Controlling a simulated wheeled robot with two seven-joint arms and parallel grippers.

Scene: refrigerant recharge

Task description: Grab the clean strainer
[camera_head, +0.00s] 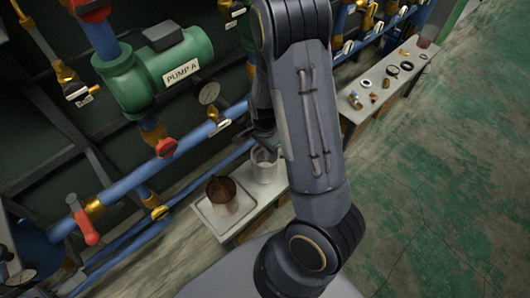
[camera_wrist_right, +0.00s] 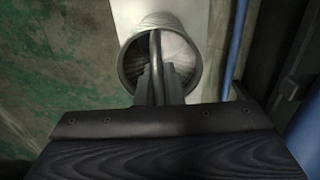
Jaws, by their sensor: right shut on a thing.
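The clean strainer (camera_head: 264,168) is a pale grey cylinder with an open top, at the bench beside the tray. My right gripper (camera_head: 263,140) is directly above it, partly hidden behind my arm. In the right wrist view the strainer (camera_wrist_right: 128,68) is round with ribbed inner walls and a bar handle across its mouth. My right gripper's fingers (camera_wrist_right: 158,85) are shut on that handle. I cannot tell whether the strainer's base touches the bench. A brown, dirty strainer (camera_head: 231,208) stands on the tray to the left. My left gripper is not in view.
The pale square tray (camera_head: 207,213) lies on the bench's near end. Pump A (camera_head: 165,70), blue pipes (camera_head: 205,132), red-handled valves and a gauge (camera_head: 209,93) crowd the left side. Small rings and fittings (camera_head: 392,70) lie on the bench's far part. Green floor is open at right.

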